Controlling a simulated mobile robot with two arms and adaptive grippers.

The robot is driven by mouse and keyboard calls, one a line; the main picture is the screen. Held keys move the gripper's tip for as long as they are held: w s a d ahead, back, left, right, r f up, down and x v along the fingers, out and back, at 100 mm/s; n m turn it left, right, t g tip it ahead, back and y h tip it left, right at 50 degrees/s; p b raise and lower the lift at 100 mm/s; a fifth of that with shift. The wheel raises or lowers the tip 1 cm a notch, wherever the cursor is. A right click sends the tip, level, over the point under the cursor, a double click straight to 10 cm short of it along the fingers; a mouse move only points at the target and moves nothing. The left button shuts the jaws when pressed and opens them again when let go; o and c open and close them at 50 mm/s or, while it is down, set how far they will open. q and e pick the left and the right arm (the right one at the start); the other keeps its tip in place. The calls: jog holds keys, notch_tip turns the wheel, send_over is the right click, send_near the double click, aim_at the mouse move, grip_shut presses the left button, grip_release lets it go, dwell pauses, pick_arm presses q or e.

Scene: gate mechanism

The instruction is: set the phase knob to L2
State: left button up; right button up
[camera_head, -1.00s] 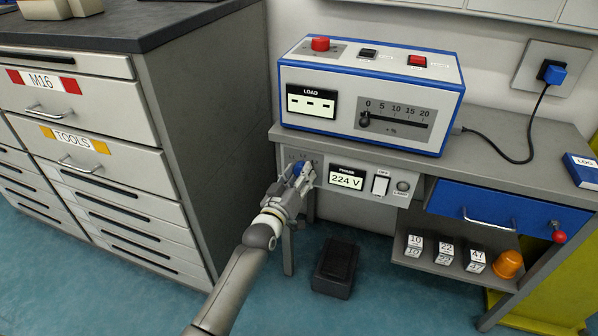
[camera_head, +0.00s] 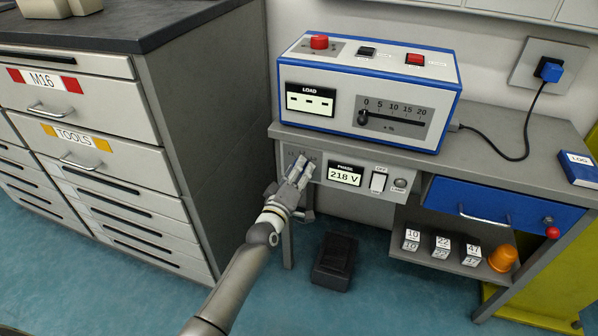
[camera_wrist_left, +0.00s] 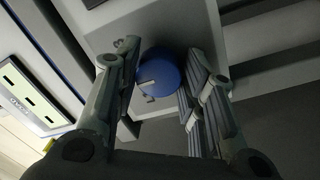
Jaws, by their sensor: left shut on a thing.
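The phase knob (camera_wrist_left: 160,68) is a round blue knob with a short pale mark on its face, seen in the left wrist view between my fingers. My left gripper (camera_wrist_left: 160,60) is shut on it. In the head view my left gripper (camera_head: 299,171) reaches the knob's panel (camera_head: 322,172) on the bench front, and the fingers hide the knob. Small position labels show above the fingers, but they are too small and covered to read surely. My right gripper is out of view.
The load unit (camera_head: 370,90) stands on the bench above the panel. A white rocker switch (camera_head: 378,181) and a lamp (camera_head: 400,183) sit right of the display. The grey drawer cabinet (camera_head: 190,130) stands close to the left of my arm. A black pedal-like box (camera_head: 335,262) lies on the floor.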

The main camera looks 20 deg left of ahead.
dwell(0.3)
pick_arm(q)
jog(key=o, duration=1)
jog(key=shift+s, duration=0.15)
jog(key=s, duration=1.1)
jog(key=shift+s+a+f, duration=0.35)
jog(key=shift+a, duration=0.1)
